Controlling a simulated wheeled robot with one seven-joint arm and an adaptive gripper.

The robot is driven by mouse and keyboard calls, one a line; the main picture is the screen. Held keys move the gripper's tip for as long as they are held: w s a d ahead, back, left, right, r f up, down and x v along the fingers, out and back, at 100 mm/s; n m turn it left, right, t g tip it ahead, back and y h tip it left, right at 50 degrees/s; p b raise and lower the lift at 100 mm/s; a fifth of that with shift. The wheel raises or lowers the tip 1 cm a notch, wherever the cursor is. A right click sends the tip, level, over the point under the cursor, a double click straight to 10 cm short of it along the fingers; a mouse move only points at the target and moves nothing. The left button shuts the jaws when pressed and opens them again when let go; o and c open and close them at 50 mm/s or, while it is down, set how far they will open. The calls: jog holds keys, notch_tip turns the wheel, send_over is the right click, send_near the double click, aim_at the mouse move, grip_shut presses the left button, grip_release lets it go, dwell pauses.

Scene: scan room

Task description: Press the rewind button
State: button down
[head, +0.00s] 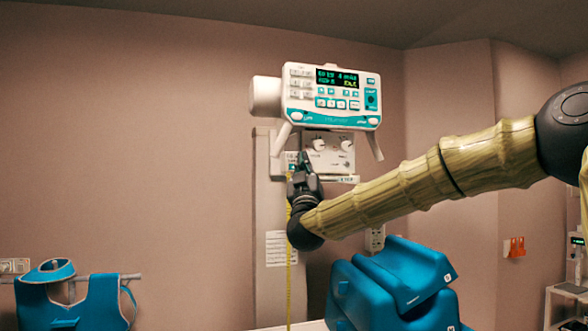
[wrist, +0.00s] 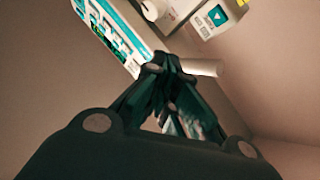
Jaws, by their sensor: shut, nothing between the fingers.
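A white console (head: 333,96) with a lit green display and several teal and white buttons is mounted on the wall. Part of its panel shows at the upper left of the wrist view (wrist: 112,35). Below it is a small white box with a teal button bearing a white triangle (wrist: 217,15), partly seen in the head view (head: 292,166). I cannot read which button is rewind. My gripper (head: 304,160) is shut and empty, pointing up, just below the console and beside the small box. In the wrist view its fingertips (wrist: 166,66) meet; contact with anything cannot be told.
A panel with two white knobs (head: 333,146) sits under the console. A yellow tape (head: 289,270) hangs down beside my wrist. Blue foam blocks (head: 392,285) stand below my arm. A blue apron (head: 72,300) hangs at left. The wall left of the console is clear.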

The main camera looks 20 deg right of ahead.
aim_at(293, 165)
jog(key=shift+w, duration=0.15)
jog(key=w+p, duration=0.3)
jog(key=w, duration=0.5)
jog(key=shift+w+p, duration=0.25)
jog(key=shift+p, duration=0.1)
jog(key=shift+w+a, duration=0.1)
jog(key=shift+a, duration=0.05)
dwell(1.2)
jog(key=shift+w, duration=0.35)
